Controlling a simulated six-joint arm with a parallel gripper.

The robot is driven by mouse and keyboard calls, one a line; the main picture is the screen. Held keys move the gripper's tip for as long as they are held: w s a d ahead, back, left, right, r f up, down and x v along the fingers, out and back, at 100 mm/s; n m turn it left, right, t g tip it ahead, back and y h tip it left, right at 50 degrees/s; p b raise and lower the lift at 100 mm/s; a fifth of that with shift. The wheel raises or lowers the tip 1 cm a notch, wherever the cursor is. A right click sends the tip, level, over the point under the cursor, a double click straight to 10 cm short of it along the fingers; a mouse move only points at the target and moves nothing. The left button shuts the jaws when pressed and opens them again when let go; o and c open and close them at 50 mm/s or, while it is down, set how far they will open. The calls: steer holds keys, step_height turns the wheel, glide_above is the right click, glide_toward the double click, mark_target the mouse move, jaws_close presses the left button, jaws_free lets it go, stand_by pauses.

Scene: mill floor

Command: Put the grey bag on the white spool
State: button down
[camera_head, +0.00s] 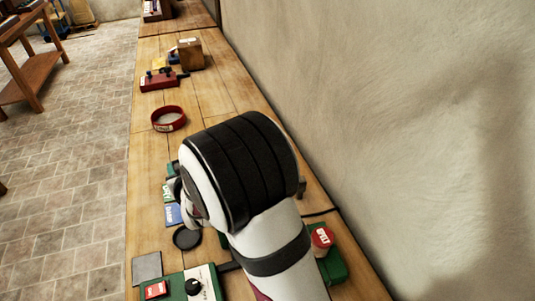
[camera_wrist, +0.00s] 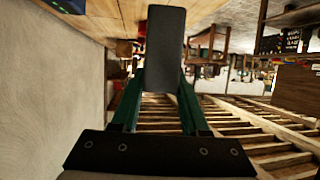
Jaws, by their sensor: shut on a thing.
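My gripper shows in the wrist view (camera_wrist: 160,100), its green fingers shut on a dark grey, flat-faced oblong, which I take to be the grey bag (camera_wrist: 165,45). The bag stands out beyond the fingertips, clear of the floor seen behind it. In the head view my white and black arm reaches over the bench and hides the gripper's fingers and the bag. I cannot make out a white spool in either view; the arm covers part of the bench.
The wooden bench (camera_head: 150,90) runs along a plaster wall. On it are a red ring (camera_head: 168,119), a red box with knobs (camera_head: 159,80), a brown block (camera_head: 190,54), a black disc (camera_head: 187,238), a flat grey square (camera_head: 147,266), a green control box (camera_head: 171,287) and a red-topped button (camera_head: 321,237).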

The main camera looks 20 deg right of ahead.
steer(key=w+d+r+m+h, duration=0.1)
steer(key=w+d+r, duration=0.15)
steer(key=d, duration=0.75)
steer(key=w+d+r, duration=0.1)
steer(key=w+d, duration=0.3)
steer(key=d, duration=0.6)
steer(key=w+d+r+m+h, duration=0.1)
steer(key=w+d, duration=0.3)
steer(key=d, duration=0.5)
steer(key=f, duration=0.9)
steer(key=shift+s+d+f, duration=0.15)
steer(key=shift+d+f, duration=0.05)
steer(key=shift+d, duration=0.1)
steer(key=shift+f, duration=0.35)
steer(key=shift+c, duration=2)
jaws_free()
